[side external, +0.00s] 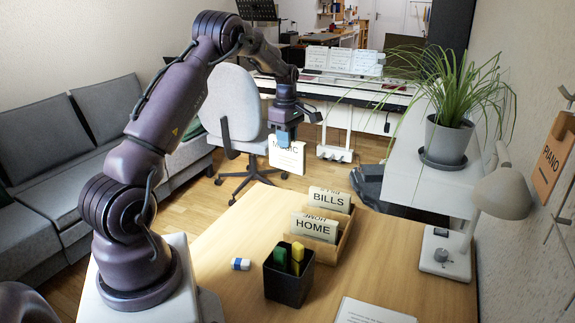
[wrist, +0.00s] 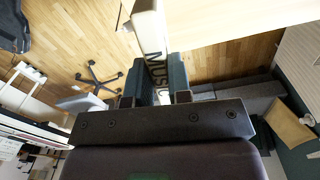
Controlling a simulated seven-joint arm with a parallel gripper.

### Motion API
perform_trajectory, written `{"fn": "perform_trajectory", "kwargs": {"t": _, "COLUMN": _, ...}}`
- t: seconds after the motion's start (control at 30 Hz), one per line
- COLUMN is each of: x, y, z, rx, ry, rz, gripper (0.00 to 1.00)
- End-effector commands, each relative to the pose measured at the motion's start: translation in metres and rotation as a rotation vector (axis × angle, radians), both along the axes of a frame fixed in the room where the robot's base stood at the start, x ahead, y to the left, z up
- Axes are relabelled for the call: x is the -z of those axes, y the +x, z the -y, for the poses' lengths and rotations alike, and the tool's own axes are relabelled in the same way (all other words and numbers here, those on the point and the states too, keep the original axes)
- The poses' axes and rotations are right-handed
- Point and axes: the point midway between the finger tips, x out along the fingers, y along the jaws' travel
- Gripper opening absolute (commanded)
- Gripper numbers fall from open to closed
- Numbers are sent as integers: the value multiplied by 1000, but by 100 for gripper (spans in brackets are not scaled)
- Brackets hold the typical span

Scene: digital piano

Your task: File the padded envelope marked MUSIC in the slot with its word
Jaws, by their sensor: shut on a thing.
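The white padded envelope marked MUSIC (side external: 287,157) is in my gripper (side external: 286,134) in the side view, held by its top edge, above and beyond the desk's far edge. It hangs roughly upright. In the wrist view, my gripper (wrist: 157,85) is shut on the envelope (wrist: 147,25), and part of its word shows between the fingers. A wooden slotted holder (side external: 335,249) stands on the desk, to the right of and nearer than the gripper. It has cards lettered BILLS (side external: 329,200) and HOME (side external: 315,227). Another card behind HOME is mostly hidden.
A black pen cup (side external: 288,284) with green and yellow items stands in front of the holder. An eraser (side external: 241,264) and a paper (side external: 372,312) lie nearby. A lamp (side external: 503,194) and a potted plant (side external: 446,140) stand at right.

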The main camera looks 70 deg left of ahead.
Motion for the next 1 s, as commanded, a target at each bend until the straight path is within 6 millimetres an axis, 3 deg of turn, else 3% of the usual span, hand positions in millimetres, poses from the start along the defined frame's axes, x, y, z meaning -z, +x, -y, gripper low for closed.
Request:
{"fn": "perform_trajectory", "kwargs": {"t": 0.1, "x": -10, "y": 29, "z": 53, "rx": 73, "ry": 0, "rz": 3, "gripper": 0}}
{"fn": "perform_trajectory", "kwargs": {"t": 0.2, "x": -13, "y": 42, "z": 95, "rx": 78, "ry": -2, "rz": 2, "gripper": 0}}
{"fn": "perform_trajectory", "kwargs": {"t": 0.4, "x": -14, "y": 47, "z": 153, "rx": 0, "ry": -9, "rz": -4, "gripper": 0}}
{"fn": "perform_trajectory", "kwargs": {"t": 0.7, "x": -4, "y": 38, "z": 159, "rx": -182, "ry": -14, "rz": -13, "gripper": 0}}
{"fn": "perform_trajectory", "kwargs": {"t": 1.0, "x": 17, "y": 38, "z": 159, "rx": -191, "ry": -13, "rz": -15, "gripper": 0}}
